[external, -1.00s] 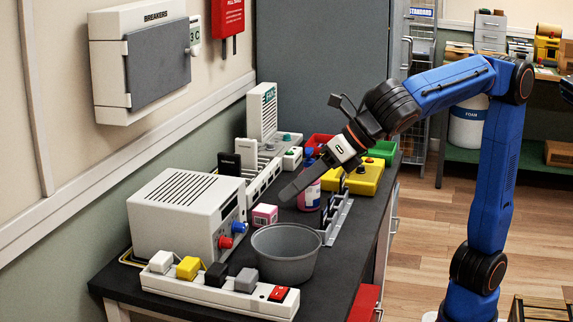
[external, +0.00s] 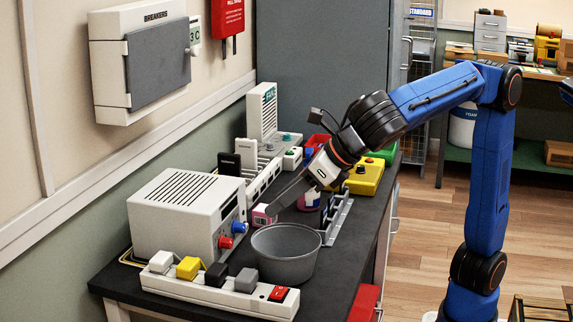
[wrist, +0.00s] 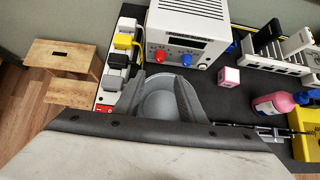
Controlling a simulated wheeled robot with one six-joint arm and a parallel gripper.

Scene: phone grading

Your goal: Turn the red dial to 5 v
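The red dial (external: 226,242) is on the front of a white power supply (external: 175,215), beside a blue dial (external: 238,228). In the wrist view the red dial (wrist: 160,56) is at upper centre, left of the blue dial (wrist: 186,60). A display (external: 228,208) is above the dials; I cannot read its value. My gripper (external: 270,212) points down and left over the bench, apart from the red dial and to its right. In the wrist view my gripper (wrist: 161,80) has its fingers apart, with nothing held between them.
A grey bowl (external: 286,262) stands in front of the power supply, below my fingers. A power strip (external: 215,292) with several plugs runs along the near edge. A pink box (external: 261,217) and a pink bottle (wrist: 272,103) are to the right.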

